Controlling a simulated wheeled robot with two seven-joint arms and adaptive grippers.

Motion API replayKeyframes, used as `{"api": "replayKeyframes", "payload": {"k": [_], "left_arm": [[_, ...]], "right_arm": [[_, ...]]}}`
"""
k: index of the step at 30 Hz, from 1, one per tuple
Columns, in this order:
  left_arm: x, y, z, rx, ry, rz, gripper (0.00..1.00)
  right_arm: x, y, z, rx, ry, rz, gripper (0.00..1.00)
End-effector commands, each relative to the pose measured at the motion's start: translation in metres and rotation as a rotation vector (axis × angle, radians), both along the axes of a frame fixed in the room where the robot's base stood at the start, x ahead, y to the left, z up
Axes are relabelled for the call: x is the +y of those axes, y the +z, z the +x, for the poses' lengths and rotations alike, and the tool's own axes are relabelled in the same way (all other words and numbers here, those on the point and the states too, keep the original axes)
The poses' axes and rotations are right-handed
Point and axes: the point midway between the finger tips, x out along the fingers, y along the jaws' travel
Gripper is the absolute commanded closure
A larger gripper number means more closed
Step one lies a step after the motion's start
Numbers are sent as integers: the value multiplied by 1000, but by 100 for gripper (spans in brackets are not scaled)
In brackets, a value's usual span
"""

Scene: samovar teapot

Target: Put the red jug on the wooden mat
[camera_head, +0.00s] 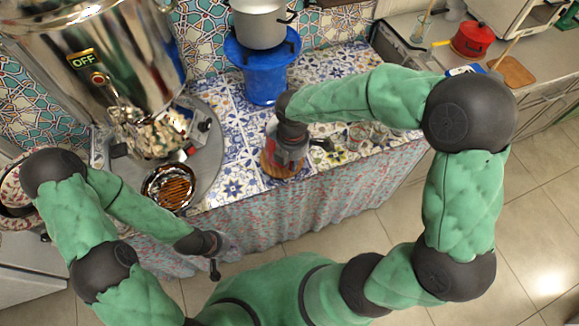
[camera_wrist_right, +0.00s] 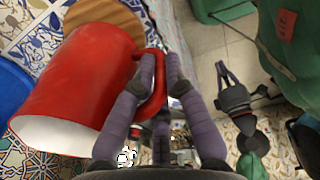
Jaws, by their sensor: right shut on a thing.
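The red jug (camera_wrist_right: 85,85) fills the left of the right wrist view, its white-lined mouth toward the lower left. My right gripper (camera_wrist_right: 160,75) is shut on the jug's handle. The round wooden mat (camera_wrist_right: 105,15) lies beyond the jug's base, partly hidden by it. In the head view my right gripper (camera_head: 289,148) is over the mat (camera_head: 272,168) near the counter's front edge and hides most of the jug. Whether the jug touches the mat cannot be told. My left gripper (camera_head: 217,258) is empty in front of the counter, its fingers apart.
A large metal samovar (camera_head: 100,50) stands on a grey round tray (camera_head: 207,155) at the left. A bowl (camera_head: 169,187) sits by the tray's front. A blue stand (camera_head: 262,75) with a metal pot (camera_head: 261,22) is behind the mat. A red pot (camera_head: 472,38) is far right.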

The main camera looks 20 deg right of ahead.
Motion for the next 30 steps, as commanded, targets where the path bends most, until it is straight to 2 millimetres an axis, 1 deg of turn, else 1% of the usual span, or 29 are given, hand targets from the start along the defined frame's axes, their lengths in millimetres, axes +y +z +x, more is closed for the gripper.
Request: {"api": "replayKeyframes", "payload": {"k": [1,3,11,14,18,20,30], "left_arm": [[0,-4,0,0,0,0,100],[0,-6,0,0,0,0,100],[0,-9,0,0,0,0,100],[0,-13,0,0,0,0,100],[0,-20,0,0,0,0,100],[0,-22,0,0,0,0,100],[0,-21,0,0,0,0,100]], "right_arm": [[0,-6,7,-5,-2,1,100],[-1,-11,11,-5,-2,2,100],[-1,-20,20,-6,-2,2,100],[-1,-30,25,-4,-2,2,100],[-1,-49,24,-4,-1,1,100],[-1,-54,24,-4,-1,1,100],[-1,-56,24,-6,-2,1,100]]}}
